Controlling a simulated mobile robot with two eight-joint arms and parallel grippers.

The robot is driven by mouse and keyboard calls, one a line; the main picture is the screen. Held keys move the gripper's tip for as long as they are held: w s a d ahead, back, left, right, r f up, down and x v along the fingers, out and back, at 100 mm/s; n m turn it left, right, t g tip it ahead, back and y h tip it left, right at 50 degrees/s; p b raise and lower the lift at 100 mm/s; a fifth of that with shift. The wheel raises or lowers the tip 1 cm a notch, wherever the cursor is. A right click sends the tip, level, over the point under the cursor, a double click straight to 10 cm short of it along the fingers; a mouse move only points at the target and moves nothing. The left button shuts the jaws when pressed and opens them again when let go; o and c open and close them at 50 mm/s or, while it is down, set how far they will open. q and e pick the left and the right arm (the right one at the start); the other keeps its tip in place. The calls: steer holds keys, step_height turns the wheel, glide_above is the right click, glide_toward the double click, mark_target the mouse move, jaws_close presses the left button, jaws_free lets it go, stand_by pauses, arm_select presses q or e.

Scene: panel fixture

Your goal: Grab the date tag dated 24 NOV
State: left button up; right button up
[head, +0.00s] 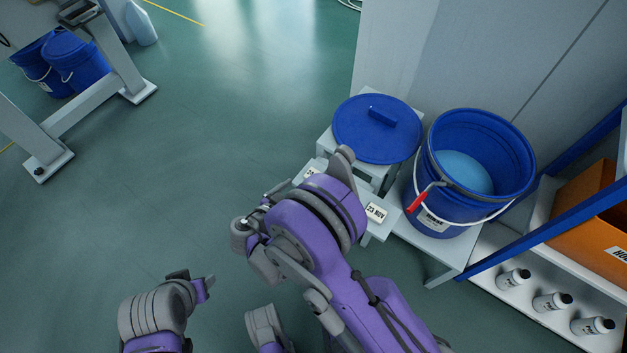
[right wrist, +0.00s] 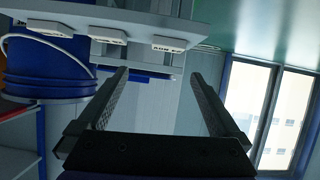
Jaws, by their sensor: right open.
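Several date tags lie on a small white stand beside the bucket. In the head view, one white tag (head: 376,212) reads 23 NOV, and another tag (head: 310,173) is partly covered by my right arm, its date not clear. The right wrist view shows three tags in a row along the edge of the stand, upside down: a left tag (right wrist: 54,28), a middle tag (right wrist: 108,36) and a right tag (right wrist: 162,43). Their numbers are too small to read surely. My right gripper (right wrist: 160,75) is open and empty, its fingers pointing toward the right tag, apart from it.
An open blue bucket (head: 440,205) with a red-gripped handle stands right of the tags. A blue lid (head: 362,132) lies on a white stool behind them. A rack with an orange bin (head: 590,215) and white bottles (head: 513,279) is at right.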

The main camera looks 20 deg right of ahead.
steer(key=shift+m+t+h, duration=0.3)
steer(key=x, duration=0.3)
steer(key=f+b+x, duration=0.1)
steer(key=x, duration=0.3)
steer(key=a+b+x, duration=0.1)
steer(key=x, duration=0.2)
steer(key=shift+w+d+f, duration=0.25)
steer(key=shift+w+f, duration=0.15)
steer(key=shift+w, duration=0.1)
steer(key=c, duration=1.2)
steer(key=shift+r, duration=0.1)
steer(key=shift+c, duration=0.2)
